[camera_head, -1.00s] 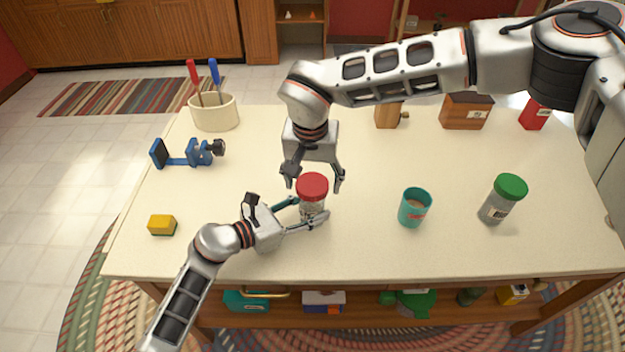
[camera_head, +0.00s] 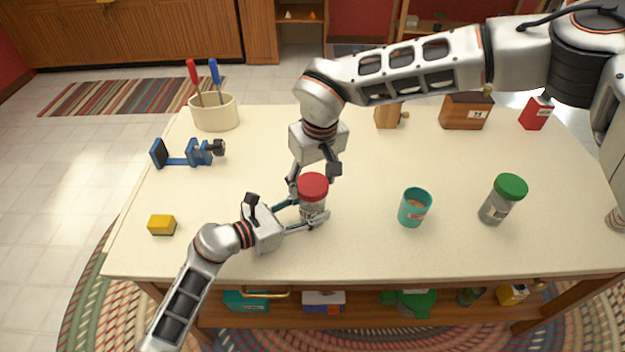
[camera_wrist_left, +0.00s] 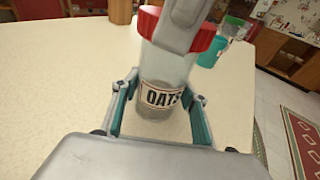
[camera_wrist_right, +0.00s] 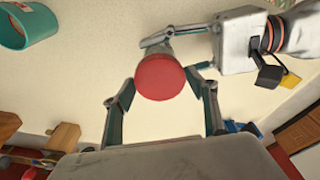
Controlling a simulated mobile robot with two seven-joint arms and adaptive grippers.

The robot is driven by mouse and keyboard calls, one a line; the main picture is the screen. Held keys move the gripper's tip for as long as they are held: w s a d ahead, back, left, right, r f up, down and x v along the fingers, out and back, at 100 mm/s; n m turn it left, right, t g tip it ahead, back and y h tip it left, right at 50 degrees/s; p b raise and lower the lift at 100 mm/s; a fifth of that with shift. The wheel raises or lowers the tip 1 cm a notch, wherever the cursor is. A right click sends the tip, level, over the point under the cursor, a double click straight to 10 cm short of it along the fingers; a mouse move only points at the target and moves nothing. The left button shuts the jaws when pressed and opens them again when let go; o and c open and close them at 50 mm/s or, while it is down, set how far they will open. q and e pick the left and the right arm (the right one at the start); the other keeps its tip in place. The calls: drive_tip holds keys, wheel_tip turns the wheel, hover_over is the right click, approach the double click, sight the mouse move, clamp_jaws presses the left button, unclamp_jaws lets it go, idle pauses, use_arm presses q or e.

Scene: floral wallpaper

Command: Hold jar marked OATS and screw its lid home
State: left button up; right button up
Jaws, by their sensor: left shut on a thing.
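The clear jar marked OATS (camera_wrist_left: 163,97) stands upright on the table, its label showing in the left wrist view. A red lid (camera_head: 312,187) sits on top of it; I cannot tell how tightly. The lid also shows from above in the right wrist view (camera_wrist_right: 160,77). My left gripper (camera_head: 308,212) is shut on the jar's body from the left side. My right gripper (camera_wrist_right: 160,84) points down over the lid, fingers open on either side of it, close to its edge. In the left wrist view a right finger hides part of the lid.
A teal cup (camera_head: 413,208) and a green-lidded jar (camera_head: 500,200) stand to the right. A yellow block (camera_head: 161,225), a blue clamp (camera_head: 188,153) and a utensil crock (camera_head: 214,112) are at left. Wooden boxes (camera_head: 465,112) and a red box (camera_head: 536,113) line the back.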

drive_tip(key=c, duration=0.3)
drive_tip(key=m, duration=0.5)
drive_tip(key=shift+h, duration=0.4)
drive_tip(key=m, duration=0.4)
drive_tip(key=shift+h, duration=0.3)
drive_tip(key=m, duration=0.3)
drive_tip(key=shift+m, duration=0.4)
drive_tip(key=o, duration=0.8)
